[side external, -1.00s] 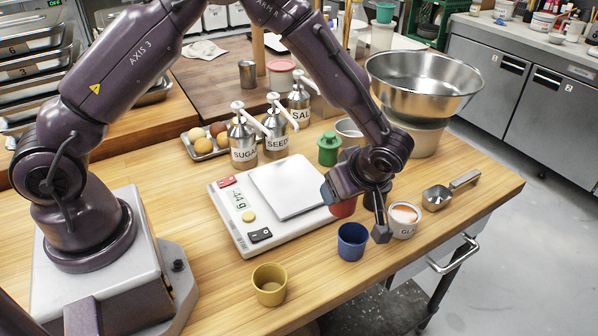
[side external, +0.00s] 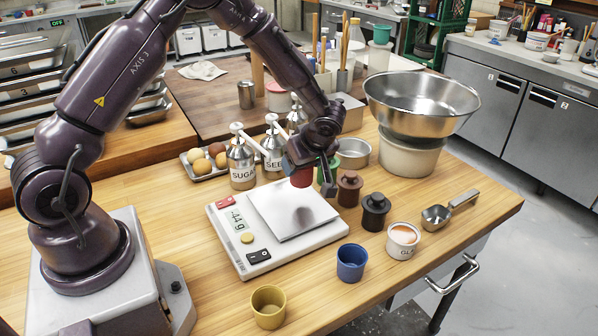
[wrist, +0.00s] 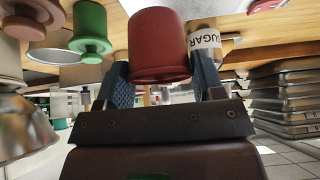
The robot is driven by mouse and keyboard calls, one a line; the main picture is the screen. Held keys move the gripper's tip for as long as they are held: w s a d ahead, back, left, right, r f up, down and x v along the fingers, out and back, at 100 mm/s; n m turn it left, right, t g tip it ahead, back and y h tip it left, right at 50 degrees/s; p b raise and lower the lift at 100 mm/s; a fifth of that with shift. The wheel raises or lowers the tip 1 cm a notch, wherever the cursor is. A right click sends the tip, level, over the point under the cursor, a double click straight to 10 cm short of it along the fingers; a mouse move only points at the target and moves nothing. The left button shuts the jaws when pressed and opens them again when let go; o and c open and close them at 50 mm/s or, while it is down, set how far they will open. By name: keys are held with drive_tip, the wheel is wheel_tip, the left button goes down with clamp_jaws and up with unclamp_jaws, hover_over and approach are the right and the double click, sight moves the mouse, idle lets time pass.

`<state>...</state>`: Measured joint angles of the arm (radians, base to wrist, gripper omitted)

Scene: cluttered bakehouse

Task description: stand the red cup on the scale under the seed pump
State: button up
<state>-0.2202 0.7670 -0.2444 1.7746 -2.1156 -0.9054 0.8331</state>
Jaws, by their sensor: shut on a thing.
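The red cup (side external: 301,178) is in my gripper (side external: 312,170), held over the back right part of the scale's steel plate (side external: 283,218), apparently above it. In the wrist view the red cup (wrist: 158,50) sits between the two blue-padded fingers. The white scale (side external: 227,234) stands on the bench with a lit display. The seed pump (side external: 272,150) stands behind the scale, just left of the cup, its nozzle pointing toward the plate. The sugar pump (side external: 241,165) stands to its left; the salt pump (side external: 297,115) is behind, partly hidden by my arm.
A green lidded pot (side external: 328,175), brown pot (side external: 349,189) and black pot (side external: 375,212) stand right of the scale. A blue cup (side external: 351,263), yellow cup (side external: 268,307) and white labelled tub (side external: 402,240) stand in front. A large steel bowl (side external: 420,100) is behind right.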

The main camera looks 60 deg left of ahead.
sight(299, 172)
drive_tip(key=shift+a, duration=0.5)
drive_tip(key=shift+a+f, duration=0.15)
drive_tip(key=shift+f, duration=0.75)
drive_tip(key=shift+a+f, duration=0.1)
drive_tip(key=shift+f, duration=0.75)
drive_tip(key=shift+f, duration=0.1)
drive_tip(key=o, duration=1)
